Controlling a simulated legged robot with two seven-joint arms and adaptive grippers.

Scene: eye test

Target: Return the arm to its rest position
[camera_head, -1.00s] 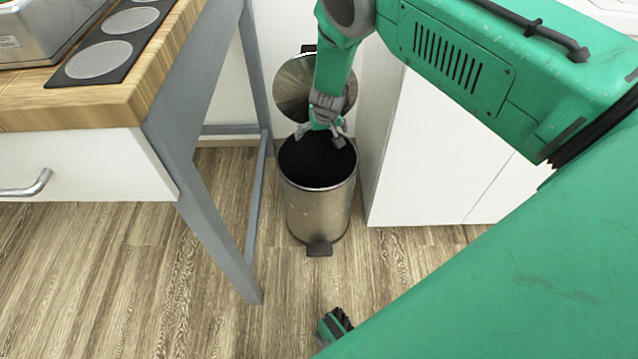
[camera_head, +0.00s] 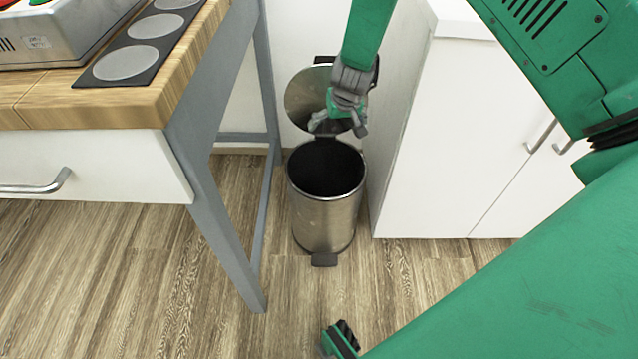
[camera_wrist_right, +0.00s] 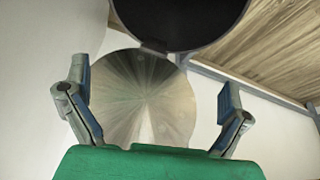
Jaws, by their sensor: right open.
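My right arm comes in from the upper right, and its green and grey right gripper (camera_head: 338,127) hangs above the back rim of the trash bin, in front of the raised lid. The wrist view shows the right gripper (camera_wrist_right: 154,82) with its two fingers wide apart and nothing between them. The metal trash bin (camera_head: 328,220) stands upright on the floor with its round lid (camera_head: 298,98) tilted up behind it. The bin's inside looks dark and no contents can be made out. In the wrist view the lid (camera_wrist_right: 145,100) shows beyond the fingers.
A wooden-topped table (camera_head: 150,105) with a grey leg and drawer stands left of the bin. A metal appliance (camera_head: 60,45) and a dark strip with round plates (camera_head: 122,62) sit on it. A white cabinet (camera_head: 450,150) stands close on the right. Floor in front is clear.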

